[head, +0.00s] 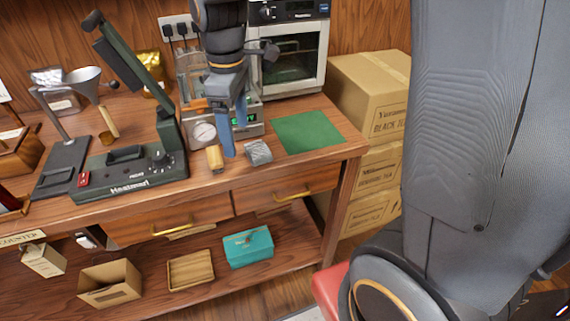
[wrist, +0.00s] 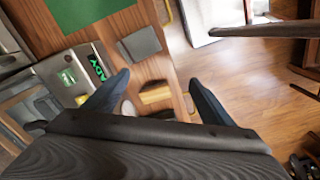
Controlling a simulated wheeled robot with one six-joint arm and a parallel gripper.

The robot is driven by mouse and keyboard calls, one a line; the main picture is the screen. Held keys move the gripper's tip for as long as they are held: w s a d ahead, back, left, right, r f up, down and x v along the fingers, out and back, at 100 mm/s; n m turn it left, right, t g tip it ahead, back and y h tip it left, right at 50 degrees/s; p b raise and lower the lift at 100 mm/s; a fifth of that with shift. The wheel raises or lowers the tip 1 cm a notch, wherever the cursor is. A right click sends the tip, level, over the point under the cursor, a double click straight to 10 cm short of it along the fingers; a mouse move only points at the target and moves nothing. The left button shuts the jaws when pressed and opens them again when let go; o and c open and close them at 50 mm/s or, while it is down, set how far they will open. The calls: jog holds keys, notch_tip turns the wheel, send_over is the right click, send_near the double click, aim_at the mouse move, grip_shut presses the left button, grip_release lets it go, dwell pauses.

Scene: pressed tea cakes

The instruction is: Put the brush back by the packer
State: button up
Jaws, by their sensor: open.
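A small pale wooden piece, which looks like the brush (head: 214,158), lies near the front edge of the counter. In the wrist view the brush (wrist: 155,94) shows between my two fingers, with a darker part beside it. The machine with a green lit display, which looks like the packer (head: 248,122), stands just behind; its display side also shows in the wrist view (wrist: 75,75). My gripper (head: 236,140) is open, pointing down in front of the packer, just right of the brush. Its fingers are apart and empty in the wrist view (wrist: 158,82). The packer is partly hidden by my arm.
A grey packet (head: 258,152) lies right of my gripper, and a green mat (head: 308,133) beyond it. A dark heat sealer (head: 130,165) with a raised arm stands left. A round gauge (head: 202,133) is close behind the brush. Cartons (head: 368,95) stand right of the counter.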

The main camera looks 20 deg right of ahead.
jog(key=s+d+f+m, duration=0.6)
jog(key=s+d+m, duration=0.3)
jog(key=s+m, duration=0.2)
jog(key=shift+s+d+m+t, duration=0.15)
jog(key=shift+s+m+t, duration=0.15)
jog(key=shift+m, duration=0.3)
